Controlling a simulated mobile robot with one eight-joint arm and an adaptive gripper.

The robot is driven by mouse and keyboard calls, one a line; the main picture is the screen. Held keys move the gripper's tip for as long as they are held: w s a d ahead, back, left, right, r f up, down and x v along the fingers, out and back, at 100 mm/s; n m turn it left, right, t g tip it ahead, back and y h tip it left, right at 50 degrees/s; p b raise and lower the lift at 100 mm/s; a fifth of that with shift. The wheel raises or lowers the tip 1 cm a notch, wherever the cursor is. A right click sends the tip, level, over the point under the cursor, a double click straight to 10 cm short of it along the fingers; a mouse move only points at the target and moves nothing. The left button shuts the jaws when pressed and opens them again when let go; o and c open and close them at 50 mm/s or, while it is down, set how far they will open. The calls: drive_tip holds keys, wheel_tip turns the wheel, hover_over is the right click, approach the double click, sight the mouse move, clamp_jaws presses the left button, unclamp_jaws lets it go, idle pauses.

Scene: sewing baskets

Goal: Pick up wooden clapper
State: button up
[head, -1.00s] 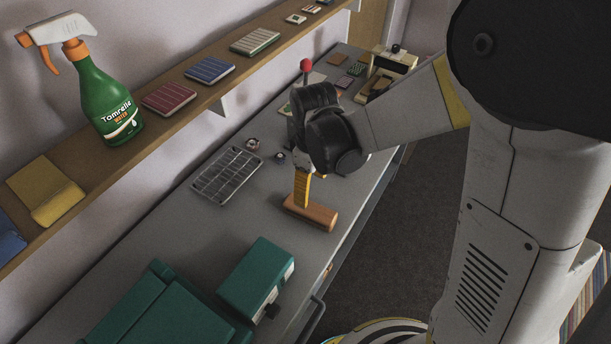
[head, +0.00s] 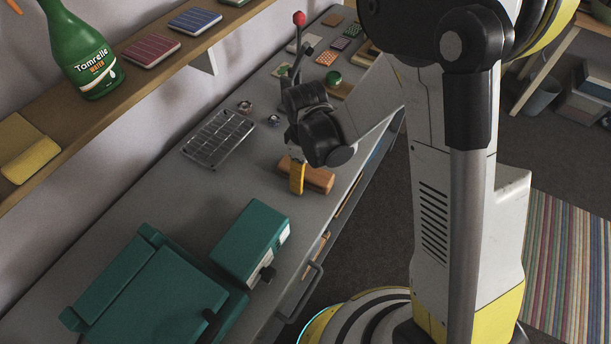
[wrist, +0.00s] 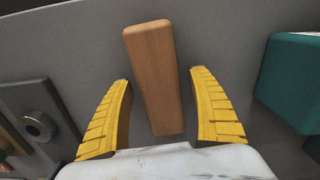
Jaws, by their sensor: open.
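The wooden clapper (head: 312,178) is a plain brown wooden block lying on the grey worktop near its front edge. In the wrist view the clapper (wrist: 154,75) lies lengthwise between the two yellow fingers, with a gap on each side. My gripper (wrist: 160,105) is open and empty. In the head view my gripper (head: 297,178) points down at the clapper, and one yellow finger hides part of its near side. I cannot tell the exact height of the fingertips above the worktop.
A teal box (head: 250,240) and a larger teal case (head: 150,295) stand nearer on the worktop (head: 190,195). A wire-like tray (head: 218,138) lies to the left. A shelf (head: 100,120) with a green spray bottle (head: 82,55) runs along the wall. A drawer handle (head: 310,285) sticks out in front.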

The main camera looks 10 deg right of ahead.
drive_tip(key=shift+r, duration=0.1)
drive_tip(key=c, duration=1.5)
